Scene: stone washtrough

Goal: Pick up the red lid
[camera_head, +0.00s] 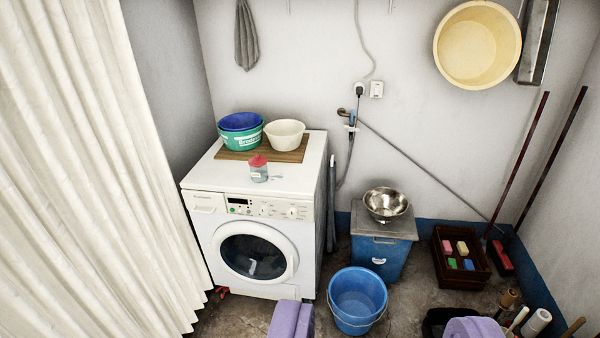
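The red lid (257,160) sits on top of a small whitish-grey jar (259,174), which stands upright on the front part of the white washing machine's top (205,174). My gripper (382,322) shows at the bottom edge as two light purple fingers set wide apart, with nothing held between them. It is open and well away from the lid, which lies up and to the left in the picture. Most of the gripper is cut off by the frame.
Behind the jar, a wooden board (232,155) holds green-blue basins (240,139) and a cream bowl (284,134). A white curtain (90,170) hangs at left. A blue bucket (357,299), a blue bin (378,257) with a metal bowl (386,204) and a crate (440,278) stand right.

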